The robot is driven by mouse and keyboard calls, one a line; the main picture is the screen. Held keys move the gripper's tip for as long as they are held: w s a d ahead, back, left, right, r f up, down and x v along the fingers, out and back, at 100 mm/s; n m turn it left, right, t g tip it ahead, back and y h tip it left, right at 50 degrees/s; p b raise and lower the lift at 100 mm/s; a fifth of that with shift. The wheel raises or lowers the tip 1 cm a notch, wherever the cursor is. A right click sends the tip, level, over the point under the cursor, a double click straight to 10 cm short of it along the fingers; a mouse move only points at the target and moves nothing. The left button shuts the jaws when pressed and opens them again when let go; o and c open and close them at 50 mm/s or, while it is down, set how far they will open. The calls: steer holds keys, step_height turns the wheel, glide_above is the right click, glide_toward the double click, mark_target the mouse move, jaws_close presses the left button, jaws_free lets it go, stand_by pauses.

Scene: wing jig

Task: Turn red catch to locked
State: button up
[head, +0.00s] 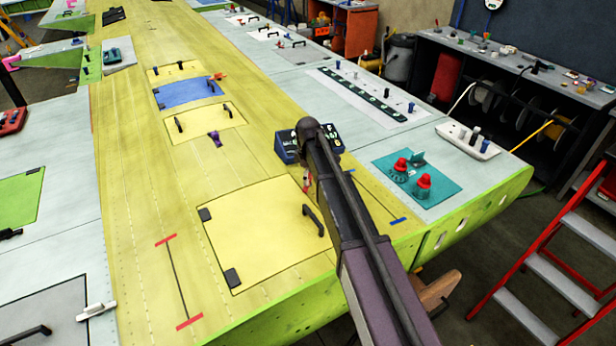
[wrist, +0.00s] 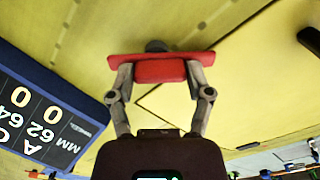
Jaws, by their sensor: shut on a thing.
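The red catch (wrist: 158,71) is a flat red bar with a raised block, set on a dark round pivot on the yellow skin. In the wrist view it lies crosswise. My gripper (wrist: 160,76) is shut on its raised block, one finger at each end. In the head view my arm hides most of the gripper, and only a bit of red (head: 306,184) shows beside the arm. I see no locked mark around the catch.
A blue box with a number display (wrist: 45,120) stands close to the gripper's left in the wrist view; the head view shows it (head: 286,149) too. A yellow hatch (head: 262,240) with a black handle (head: 313,220) lies nearby. A teal plate with red knobs (head: 440,166) lies right of my arm.

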steer(key=shift+m, duration=0.5)
steer(key=m, duration=0.8)
steer(key=shift+m, duration=0.3)
stand_by(0.3)
steer(key=o, duration=1.1)
steer(key=shift+o, duration=0.2)
steer(key=shift+a+n, duration=0.1)
steer(key=shift+n, duration=0.4)
